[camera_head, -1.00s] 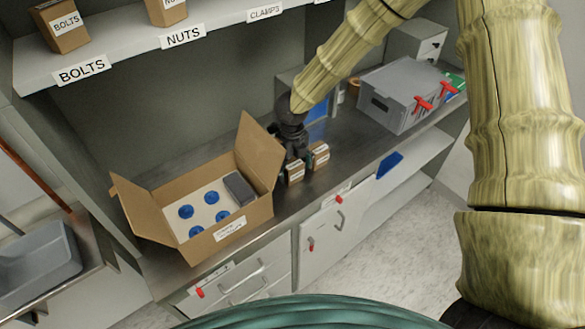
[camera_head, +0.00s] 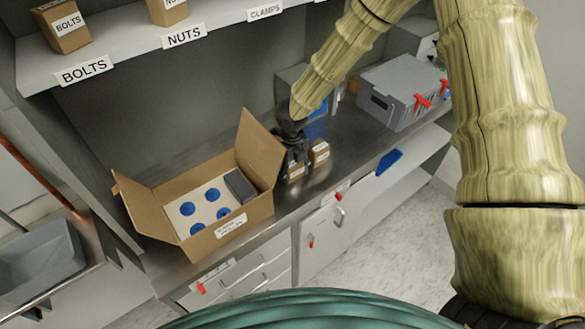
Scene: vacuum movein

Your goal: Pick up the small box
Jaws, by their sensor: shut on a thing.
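Two small brown boxes with white labels stand on the dark metal counter, just right of the large open cardboard box. My gripper (camera_head: 295,158) is over the left small box (camera_head: 296,172) and shut on it, hiding its upper part. The right small box (camera_head: 320,152) stands close beside my gripper. The held box appears at about counter height; I cannot tell whether it touches the counter.
The large open cardboard box (camera_head: 228,232) holds a white insert with several blue discs and a dark grey block. A grey case (camera_head: 392,92) with red latches stands at the right. A labelled shelf (camera_head: 125,62) runs above. Bare counter (camera_head: 345,155) lies right of the small boxes.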

